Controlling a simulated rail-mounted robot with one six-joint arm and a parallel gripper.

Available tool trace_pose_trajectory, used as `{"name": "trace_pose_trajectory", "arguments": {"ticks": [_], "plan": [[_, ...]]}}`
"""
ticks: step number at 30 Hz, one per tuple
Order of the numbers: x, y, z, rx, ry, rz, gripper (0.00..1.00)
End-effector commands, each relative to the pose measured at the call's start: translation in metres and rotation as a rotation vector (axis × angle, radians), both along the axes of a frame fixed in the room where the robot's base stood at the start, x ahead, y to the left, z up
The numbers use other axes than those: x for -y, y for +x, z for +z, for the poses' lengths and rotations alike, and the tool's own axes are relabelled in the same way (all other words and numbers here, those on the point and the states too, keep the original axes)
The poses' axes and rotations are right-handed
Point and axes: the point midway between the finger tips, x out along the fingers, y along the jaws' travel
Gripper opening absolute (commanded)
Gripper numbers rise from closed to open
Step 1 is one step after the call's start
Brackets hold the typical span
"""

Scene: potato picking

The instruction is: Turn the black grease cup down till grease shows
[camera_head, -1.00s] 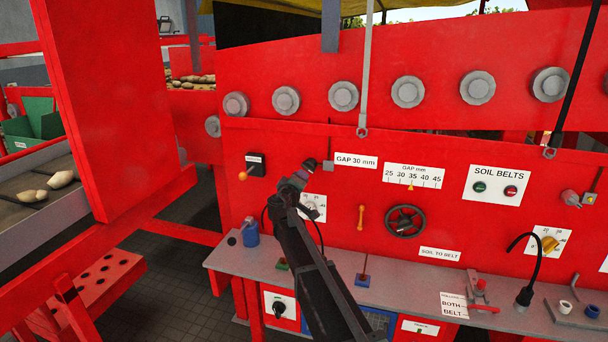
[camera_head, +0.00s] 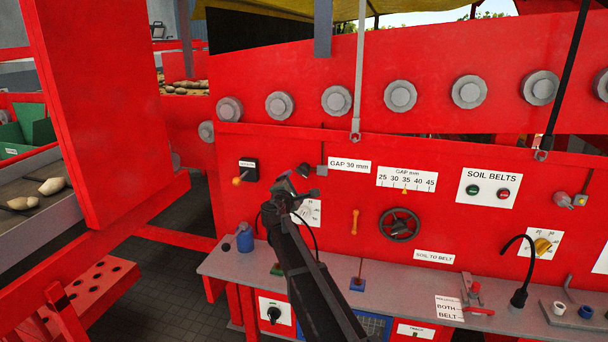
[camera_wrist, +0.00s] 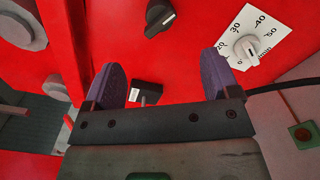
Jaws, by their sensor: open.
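A black cup-like part (camera_head: 303,169), which looks like the grease cup, sticks out of the red panel just left of the gap label. No grease is visible.
A white dial (camera_wrist: 246,47) is beside my right finger in the wrist view. A black switch box (camera_head: 248,170) with an orange handle is left of the cup. A grey shelf (camera_head: 400,275) below carries a blue can (camera_head: 245,239). A handwheel (camera_head: 399,225) is to the right.

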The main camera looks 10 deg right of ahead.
Motion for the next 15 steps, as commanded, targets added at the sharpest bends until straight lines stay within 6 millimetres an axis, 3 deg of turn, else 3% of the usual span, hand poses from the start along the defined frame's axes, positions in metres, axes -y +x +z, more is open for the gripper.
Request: {"name": "trace_pose_trajectory", "arguments": {"ticks": [3, 6, 11, 15], "plan": [[0.0, 0.001, 0.0, -0.147, -0.308, 0.003, 0.82], [0.0, 0.001, 0.0, -0.213, -0.446, 0.004, 0.82], [0.0, 0.002, 0.0, -0.228, -0.478, 0.003, 0.82], [0.005, 0.014, 0.0, -0.228, -0.476, 0.001, 0.82]]}}
